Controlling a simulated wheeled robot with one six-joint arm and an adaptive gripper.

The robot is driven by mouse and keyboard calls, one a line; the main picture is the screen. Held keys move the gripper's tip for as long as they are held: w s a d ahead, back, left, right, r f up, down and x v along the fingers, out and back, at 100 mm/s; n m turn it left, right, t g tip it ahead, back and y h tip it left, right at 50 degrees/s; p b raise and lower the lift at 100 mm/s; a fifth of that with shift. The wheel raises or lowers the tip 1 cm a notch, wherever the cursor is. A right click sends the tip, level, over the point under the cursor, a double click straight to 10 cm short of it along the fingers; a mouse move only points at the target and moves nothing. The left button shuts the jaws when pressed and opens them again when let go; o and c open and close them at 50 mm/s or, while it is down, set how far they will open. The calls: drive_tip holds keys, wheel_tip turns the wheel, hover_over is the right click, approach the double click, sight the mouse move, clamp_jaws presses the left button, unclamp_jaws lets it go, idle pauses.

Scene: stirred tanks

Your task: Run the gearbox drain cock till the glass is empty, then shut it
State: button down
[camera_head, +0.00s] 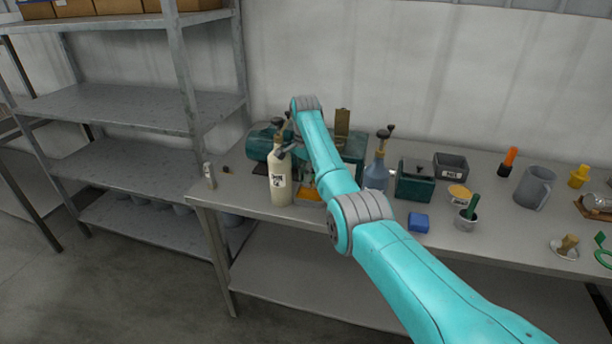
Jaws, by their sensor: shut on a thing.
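The green gearbox unit (262,143) stands at the back left of the bench, largely behind my arm and a cream bottle. My gripper (284,153) is at the gearbox's front, close to the bottle's neck in the picture. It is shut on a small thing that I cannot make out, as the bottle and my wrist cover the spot. The drain cock and the glass cannot be made out, so neither the cock's setting nor the level shows.
The cream pump bottle (279,182) stands upright near the gripper. An orange piece (308,193) lies beside it. Right of my arm are a blue-grey pump bottle (376,175), a green box (415,184), a blue block (418,222) and a grey jug (534,188). Shelving (130,107) stands left.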

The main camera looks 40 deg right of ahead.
drive_tip(key=c, duration=1.2)
unclamp_jaws()
wheel_tip(320, 180, up, 12)
